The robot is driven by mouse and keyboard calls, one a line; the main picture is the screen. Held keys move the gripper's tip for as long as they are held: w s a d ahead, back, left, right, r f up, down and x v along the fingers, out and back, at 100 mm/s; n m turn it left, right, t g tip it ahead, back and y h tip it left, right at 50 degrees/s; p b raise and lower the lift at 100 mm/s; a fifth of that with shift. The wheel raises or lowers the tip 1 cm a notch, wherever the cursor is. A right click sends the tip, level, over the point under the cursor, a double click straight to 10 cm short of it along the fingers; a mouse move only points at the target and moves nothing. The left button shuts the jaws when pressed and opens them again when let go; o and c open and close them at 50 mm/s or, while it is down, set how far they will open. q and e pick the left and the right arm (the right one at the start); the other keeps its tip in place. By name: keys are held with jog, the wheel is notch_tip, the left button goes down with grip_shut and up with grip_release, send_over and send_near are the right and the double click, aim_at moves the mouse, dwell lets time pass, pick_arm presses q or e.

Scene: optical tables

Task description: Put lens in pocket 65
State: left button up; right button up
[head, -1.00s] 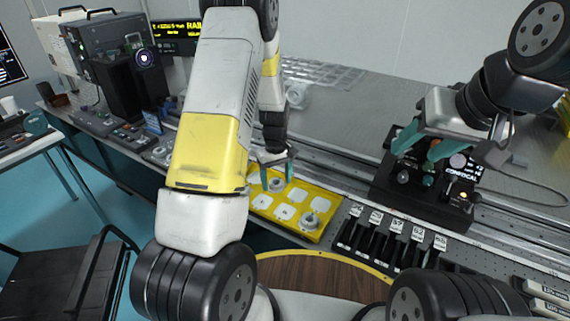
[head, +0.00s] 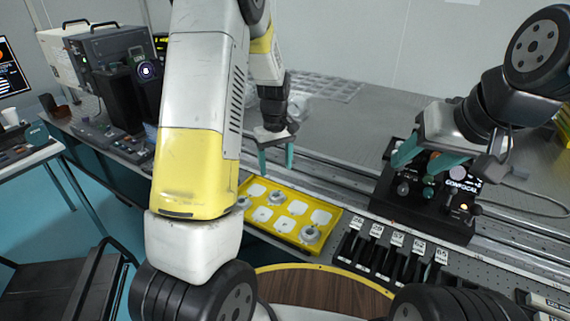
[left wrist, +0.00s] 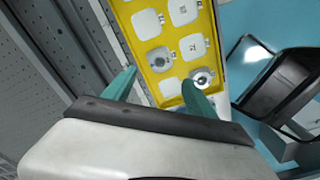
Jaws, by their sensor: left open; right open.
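A yellow tray (head: 332,226) with pale square pads lies on the table's front part. Several round grey lens pieces sit on it: one lens (head: 275,198) near the middle back, another lens (head: 310,234) at the right front, and one at the left edge, partly hidden by my arm. My left gripper (head: 276,168) is open and empty, above and behind the tray. The left wrist view shows a lens (left wrist: 202,77) beside one finger. My right gripper (head: 415,163) is open and empty.
A black confocal unit (head: 425,207) stands behind the rack, near my right gripper. Metal rails (head: 340,178) run along the table behind the tray. A brown round surface (head: 320,288) is in front. The table's grey back area is mostly clear.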

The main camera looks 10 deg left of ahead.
pick_arm(q)
jog(key=s+d+r+m+t+h, duration=0.1)
jog(key=s+r+m+t, duration=0.1)
jog(key=s+r, duration=0.45)
jog(key=s+r+m+t+h, duration=0.15)
jog(key=s+r, duration=0.25)
jog(key=r, duration=0.6)
jog(key=s+r+m+t, duration=0.1)
jog(key=s+r+m, duration=0.1)
jog(key=s, duration=0.5)
jog(key=s+d+r+m+t, duration=0.1)
jog(key=s+r+m, duration=0.1)
jog(key=s, duration=0.4)
jog(key=shift+s+r+t, duration=0.35)
jog(key=shift+r, duration=0.45)
